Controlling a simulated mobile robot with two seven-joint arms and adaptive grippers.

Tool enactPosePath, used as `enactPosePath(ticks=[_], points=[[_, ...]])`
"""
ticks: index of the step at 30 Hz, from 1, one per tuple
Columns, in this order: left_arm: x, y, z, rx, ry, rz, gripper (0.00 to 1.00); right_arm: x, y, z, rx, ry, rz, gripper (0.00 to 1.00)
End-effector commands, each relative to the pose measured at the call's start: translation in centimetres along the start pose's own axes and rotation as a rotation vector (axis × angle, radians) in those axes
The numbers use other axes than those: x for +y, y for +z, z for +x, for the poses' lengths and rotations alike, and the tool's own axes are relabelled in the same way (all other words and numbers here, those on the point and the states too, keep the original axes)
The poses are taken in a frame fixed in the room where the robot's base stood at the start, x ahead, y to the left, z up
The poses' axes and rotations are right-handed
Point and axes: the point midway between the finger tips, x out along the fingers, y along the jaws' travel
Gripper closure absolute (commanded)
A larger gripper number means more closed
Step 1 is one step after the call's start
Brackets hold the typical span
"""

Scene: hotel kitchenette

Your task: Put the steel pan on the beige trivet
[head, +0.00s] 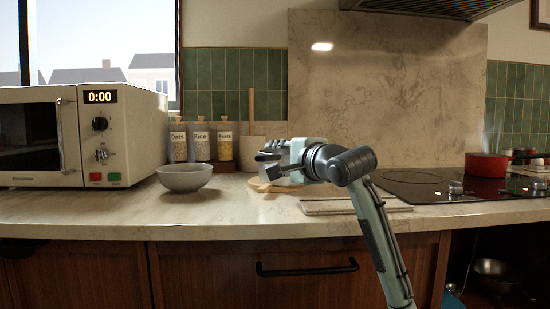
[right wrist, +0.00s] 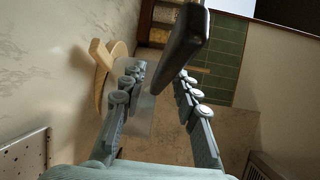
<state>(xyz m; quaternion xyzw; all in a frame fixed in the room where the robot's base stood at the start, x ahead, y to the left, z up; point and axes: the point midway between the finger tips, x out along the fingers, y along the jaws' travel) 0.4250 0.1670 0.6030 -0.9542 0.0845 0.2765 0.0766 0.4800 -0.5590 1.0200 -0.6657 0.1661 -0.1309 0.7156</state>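My right gripper (head: 272,163) reaches in over the counter, left of the hob. In the right wrist view its two fingers (right wrist: 160,80) are apart. A dark handle-like bar (right wrist: 187,42) ends between or just in front of the fingertips; I cannot tell if they touch it. A pale grey shape (right wrist: 141,112) behind the fingers may be the steel pan's body, but it is mostly hidden. A round beige wooden piece, likely the trivet (head: 258,186), lies on the counter under the gripper; it also shows in the right wrist view (right wrist: 101,68). My left gripper is out of view.
A grey bowl (head: 184,178) and a microwave (head: 82,136) stand to the left. Several labelled jars (head: 201,146) line the wall. A speckled board (head: 335,206) lies to the right. A red pot (head: 486,165) stands on the black hob (head: 425,188).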

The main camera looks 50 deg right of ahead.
Motion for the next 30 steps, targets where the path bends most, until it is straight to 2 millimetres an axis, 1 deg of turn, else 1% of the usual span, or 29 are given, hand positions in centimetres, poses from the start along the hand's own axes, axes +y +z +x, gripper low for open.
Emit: enactPosePath(ticks=[9, 11, 14, 17, 20, 23, 25, 30], points=[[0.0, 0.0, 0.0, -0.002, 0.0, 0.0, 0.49, -0.3, 0.0, 0.0, 0.001, -0.001, -0.002, 0.68], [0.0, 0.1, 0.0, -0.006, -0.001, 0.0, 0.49, -0.3, 0.0, -0.5, 0.0, -0.002, 0.0, 0.68], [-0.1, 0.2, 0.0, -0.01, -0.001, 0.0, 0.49, -0.3, 0.1, -2.0, -0.001, -0.003, 0.001, 0.68], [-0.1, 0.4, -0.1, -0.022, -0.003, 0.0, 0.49, -0.3, 0.0, -4.1, 0.0, -0.004, 0.002, 0.68], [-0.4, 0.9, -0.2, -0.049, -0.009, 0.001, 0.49, -0.3, 0.0, -6.7, 0.0, -0.005, 0.0, 0.68], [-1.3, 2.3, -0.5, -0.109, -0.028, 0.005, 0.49, -0.4, 0.0, -9.2, 0.001, -0.006, 0.001, 0.68], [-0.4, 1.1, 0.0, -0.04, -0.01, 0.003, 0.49, 0.0, 0.0, -9.3, -0.001, -0.003, -0.001, 0.68], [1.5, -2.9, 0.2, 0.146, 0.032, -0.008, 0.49, -0.1, 0.0, -9.8, -0.002, -0.003, -0.001, 0.68]])
